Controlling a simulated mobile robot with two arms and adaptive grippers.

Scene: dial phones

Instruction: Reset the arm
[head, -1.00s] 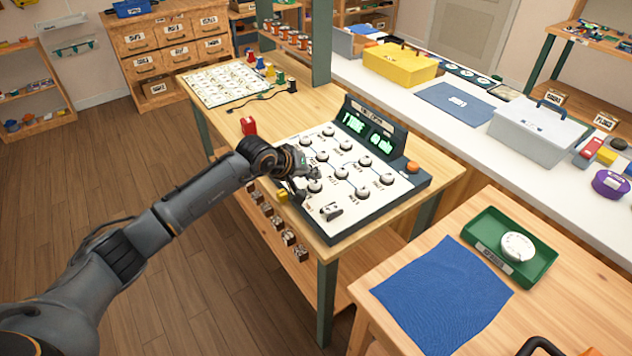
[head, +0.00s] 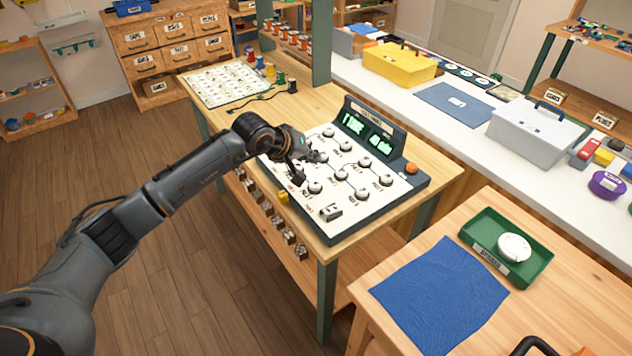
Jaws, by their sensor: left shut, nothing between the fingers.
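My left arm reaches in from the lower left. Its gripper (head: 306,168) is above the left part of the white dial panel (head: 375,203), with its fingers pointing down to the right among the round knobs. It is shut and holds nothing. Whether it touches a knob cannot be told. The panel has several silver knobs joined by printed lines and a dark console with green lit displays (head: 366,132) at its back. An orange button (head: 411,168) sits at the console's right end.
A green tray (head: 545,272) with a white round object (head: 514,247) and a blue cloth (head: 440,295) lie on the near right table. A grey toolbox (head: 535,132) and a yellow box (head: 400,66) stand on the white counter. A printed chart (head: 226,84) lies at the table's far end.

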